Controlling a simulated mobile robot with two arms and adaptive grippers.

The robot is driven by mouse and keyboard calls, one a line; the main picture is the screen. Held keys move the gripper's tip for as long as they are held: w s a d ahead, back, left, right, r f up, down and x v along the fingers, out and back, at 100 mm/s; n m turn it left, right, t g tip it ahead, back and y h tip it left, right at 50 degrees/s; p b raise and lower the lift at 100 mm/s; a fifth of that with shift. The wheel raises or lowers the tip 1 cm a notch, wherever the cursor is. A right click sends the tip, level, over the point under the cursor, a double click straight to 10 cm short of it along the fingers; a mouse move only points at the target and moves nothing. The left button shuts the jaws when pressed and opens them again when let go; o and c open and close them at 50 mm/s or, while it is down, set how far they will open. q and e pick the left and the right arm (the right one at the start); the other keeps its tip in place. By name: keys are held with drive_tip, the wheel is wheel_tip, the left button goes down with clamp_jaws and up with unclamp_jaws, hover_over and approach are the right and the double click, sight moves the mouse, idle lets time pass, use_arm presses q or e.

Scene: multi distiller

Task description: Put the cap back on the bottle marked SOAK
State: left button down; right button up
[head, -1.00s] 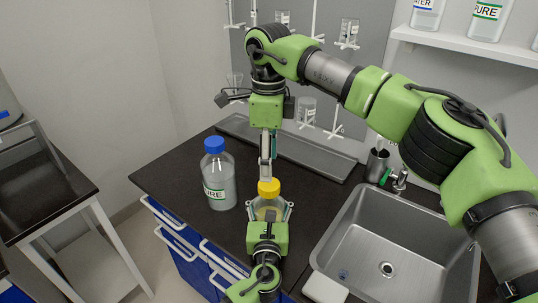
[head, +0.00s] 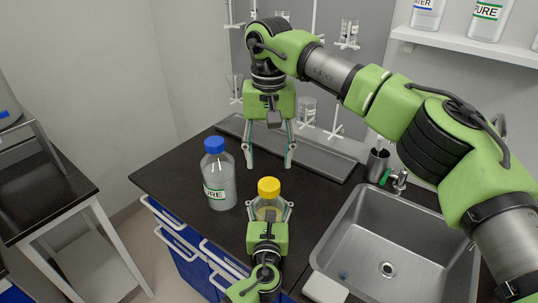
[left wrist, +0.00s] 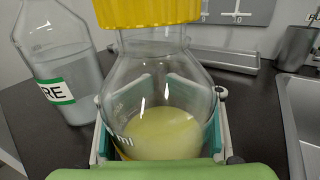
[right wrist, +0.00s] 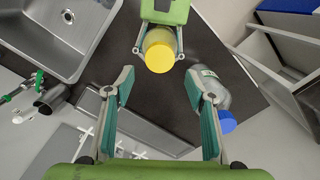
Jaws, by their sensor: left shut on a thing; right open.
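A clear bottle (left wrist: 155,100) with pale yellow liquid stands upright on the dark counter. Its yellow cap (head: 269,187) sits at the top of its neck; how tightly cannot be told. No SOAK marking is readable; only "ml" shows on the glass in the left wrist view. My left gripper (head: 269,210) is shut around the bottle's body from the front. My right gripper (head: 270,166) is open and empty, pointing down behind and above the bottle, apart from the cap. In the right wrist view the cap (right wrist: 160,51) lies beyond the open fingers.
A larger bottle (head: 219,180) with a blue cap and a label ending in "URE" stands close on the left. A sink (head: 345,235) lies to the right, with a tap (head: 398,180) behind it. A grey tray (head: 320,160) runs along the back.

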sight(269, 183)
drive_tip(key=shift+n, duration=0.8)
drive_tip(key=shift+f, duration=4)
